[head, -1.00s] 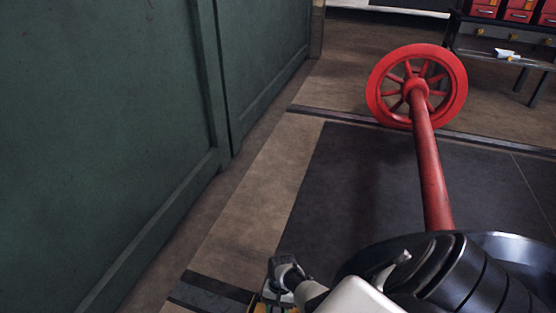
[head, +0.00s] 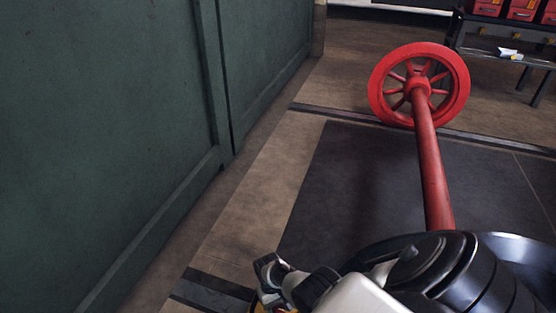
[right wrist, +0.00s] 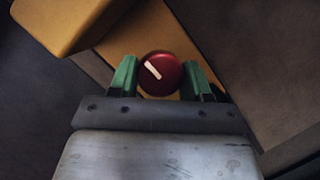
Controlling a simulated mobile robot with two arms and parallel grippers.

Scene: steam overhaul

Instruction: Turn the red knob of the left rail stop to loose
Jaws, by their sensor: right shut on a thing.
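The red knob (right wrist: 160,74) shows in the right wrist view. It is round with a white mark that slants from upper left to lower right. My right gripper (right wrist: 160,80) has its two green-padded fingers on either side of the knob, shut on it. The yellow body of the rail stop (right wrist: 75,22) shows around and behind the knob. In the head view only a sliver of the yellow stop (head: 262,306) shows at the bottom edge, mostly hidden by my arm. The knob is hidden there. My left gripper is not in view.
A red wheel (head: 419,85) on a red axle (head: 432,170) stands beyond my arm. A dark rail (head: 215,291) runs across the floor. A green panelled wall (head: 100,140) closes off the left. Bare floor lies between the wall and the axle.

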